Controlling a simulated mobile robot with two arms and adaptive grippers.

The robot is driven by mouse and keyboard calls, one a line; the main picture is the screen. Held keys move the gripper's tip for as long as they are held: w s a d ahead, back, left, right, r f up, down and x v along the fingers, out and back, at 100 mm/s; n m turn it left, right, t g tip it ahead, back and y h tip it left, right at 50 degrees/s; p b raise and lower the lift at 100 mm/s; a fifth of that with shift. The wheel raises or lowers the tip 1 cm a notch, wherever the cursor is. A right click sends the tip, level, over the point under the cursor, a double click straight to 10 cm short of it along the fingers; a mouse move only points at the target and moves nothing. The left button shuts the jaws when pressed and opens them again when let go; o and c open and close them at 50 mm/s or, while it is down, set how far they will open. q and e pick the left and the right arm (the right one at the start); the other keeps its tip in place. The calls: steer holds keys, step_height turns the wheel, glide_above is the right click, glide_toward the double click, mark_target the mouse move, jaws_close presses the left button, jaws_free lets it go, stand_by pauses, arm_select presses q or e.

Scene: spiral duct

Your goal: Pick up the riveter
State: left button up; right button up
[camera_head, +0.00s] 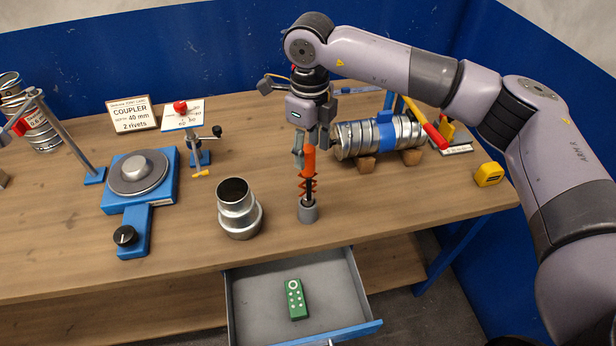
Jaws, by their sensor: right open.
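The riveter (309,188) stands upright on the workbench, with orange handles and a dark shaft, its lower end in a small grey round holder (308,211). My right gripper (310,145) points down from above, with its open fingers around the riveter's orange upper part. Whether the fingers touch it, I cannot tell. The fingers hide part of the riveter's top. My left gripper is not in view.
A metal coupler (239,210) stands left of the riveter. A spiral duct (378,138) lies on wooden blocks behind it at right. A blue turntable (139,178) is at left. An open drawer (257,306) with a green remote (296,299) juts out in front. A yellow tape measure (489,174) sits at right.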

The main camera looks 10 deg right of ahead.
mark_target(308, 159)
steer(key=f, duration=0.1)
steer(key=f+p, duration=0.1)
steer(key=f, duration=0.1)
steer(key=shift+w+a+f+p, duration=0.1)
steer(key=shift+w+p, duration=0.15)
steer(key=shift+p, duration=0.1)
steer(key=shift+f, duration=0.25)
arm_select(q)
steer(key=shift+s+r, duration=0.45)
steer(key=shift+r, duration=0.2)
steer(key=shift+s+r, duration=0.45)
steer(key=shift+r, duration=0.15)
arm_select(e)
steer(key=shift+c, duration=0.5)
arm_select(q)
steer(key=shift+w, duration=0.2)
arm_select(e)
steer(key=shift+r, duration=0.1)
jaws_close()
